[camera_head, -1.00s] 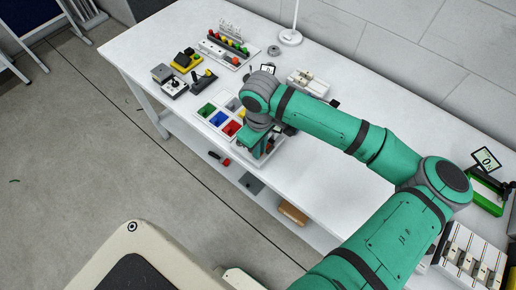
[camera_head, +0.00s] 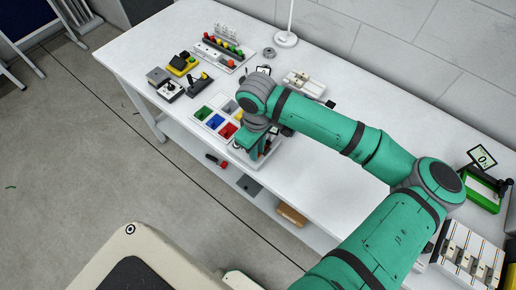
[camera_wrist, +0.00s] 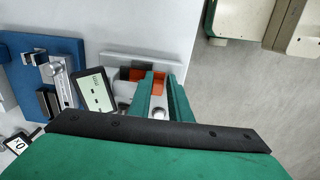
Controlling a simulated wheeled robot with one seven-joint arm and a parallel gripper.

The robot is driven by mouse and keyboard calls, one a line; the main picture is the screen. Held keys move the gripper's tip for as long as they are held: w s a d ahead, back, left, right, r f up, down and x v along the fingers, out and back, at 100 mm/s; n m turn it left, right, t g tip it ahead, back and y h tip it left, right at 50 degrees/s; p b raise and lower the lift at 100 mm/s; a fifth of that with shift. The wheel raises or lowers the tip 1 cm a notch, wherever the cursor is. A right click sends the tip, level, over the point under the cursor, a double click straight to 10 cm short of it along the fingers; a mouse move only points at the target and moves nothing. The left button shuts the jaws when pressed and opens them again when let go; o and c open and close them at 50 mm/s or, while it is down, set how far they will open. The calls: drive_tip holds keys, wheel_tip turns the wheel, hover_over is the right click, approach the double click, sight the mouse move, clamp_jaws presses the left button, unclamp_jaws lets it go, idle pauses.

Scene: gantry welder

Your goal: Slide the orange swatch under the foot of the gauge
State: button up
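The orange swatch (camera_wrist: 159,78) shows in the wrist view between the tips of my gripper (camera_wrist: 160,82). Its colour fills the narrow gap between the two green fingers, and my gripper looks shut on it. More orange shows just left of the left finger, beside a dark block. The gauge, with a tilted pale display (camera_wrist: 93,91), stands left of the fingers, next to a light grey base plate (camera_wrist: 117,57). The foot of the gauge and the swatch's far end are partly hidden, so I cannot tell whether they touch. In the head view my arm hides the swatch.
A blue fixture (camera_wrist: 68,50) with a metal clamp stands left of the gauge. A tray of coloured bins (camera_head: 214,122) lies left of my gripper on the white table (camera_head: 350,190). A green device with a display (camera_head: 482,188) stands far right.

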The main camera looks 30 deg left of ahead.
drive_tip(key=shift+w+f, duration=0.1)
idle(0.3)
drive_tip(key=shift+w+r, duration=0.2)
drive_tip(key=shift+r, duration=0.25)
wheel_tip(320, 180, up, 10)
drive_tip(key=shift+s, duration=0.35)
drive_tip(key=shift+w, duration=0.1)
